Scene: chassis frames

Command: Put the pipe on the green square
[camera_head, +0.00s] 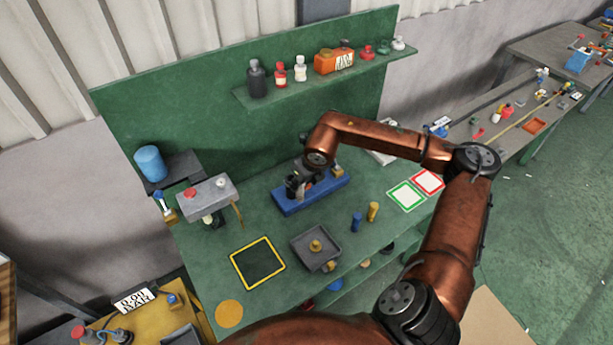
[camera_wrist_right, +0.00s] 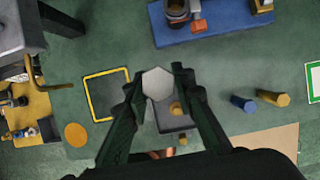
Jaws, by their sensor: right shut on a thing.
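My right gripper (camera_head: 298,187) hangs over the workbench near the blue fixture. In the wrist view, its fingers (camera_wrist_right: 157,88) are shut on a light grey hexagonal piece (camera_wrist_right: 157,82), seen end-on. It may be the pipe; its length cannot be seen. In the head view this piece is not clear behind the dark gripper. The green square (camera_head: 407,196) is a white panel with a green frame, lying on the bench to the right of the gripper. Its edge also shows at the right of the wrist view (camera_wrist_right: 312,82). My left gripper is not in view.
The blue fixture (camera_head: 287,207) lies below the gripper. A red-framed square (camera_head: 428,182) adjoins the green one. A grey tray (camera_head: 302,254) and a yellow-framed square (camera_head: 236,258) lie in front.

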